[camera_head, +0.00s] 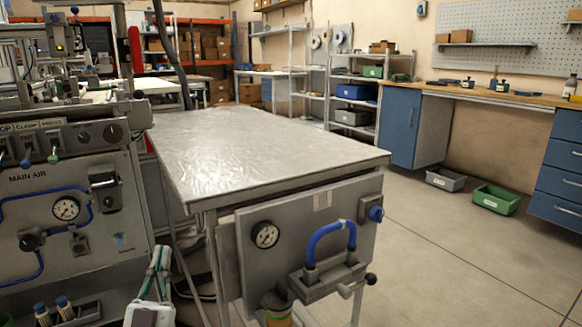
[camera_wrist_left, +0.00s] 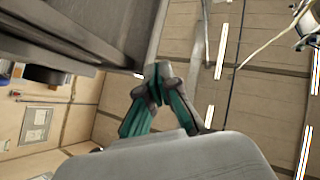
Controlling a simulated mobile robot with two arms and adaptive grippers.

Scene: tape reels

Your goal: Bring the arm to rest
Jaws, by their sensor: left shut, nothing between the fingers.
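My left gripper (camera_head: 162,255) shows low in the head view, left of the middle. It points upward in front of the gap between the grey machine and the metal-topped table. Its green-sided fingers are together and hold nothing. In the left wrist view the fingers (camera_wrist_left: 157,82) meet at their tips, with nothing between them. A grey edge of equipment runs close beside them at the upper left of that view. My right gripper is in neither view.
The machine panel (camera_head: 70,210) with gauge, knobs and blue hoses stands at left. The bare metal table (camera_head: 260,150) fills the middle; its front panel (camera_head: 310,240) carries a gauge and blue handle. Green (camera_head: 496,199) and grey (camera_head: 446,179) bins lie on the floor.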

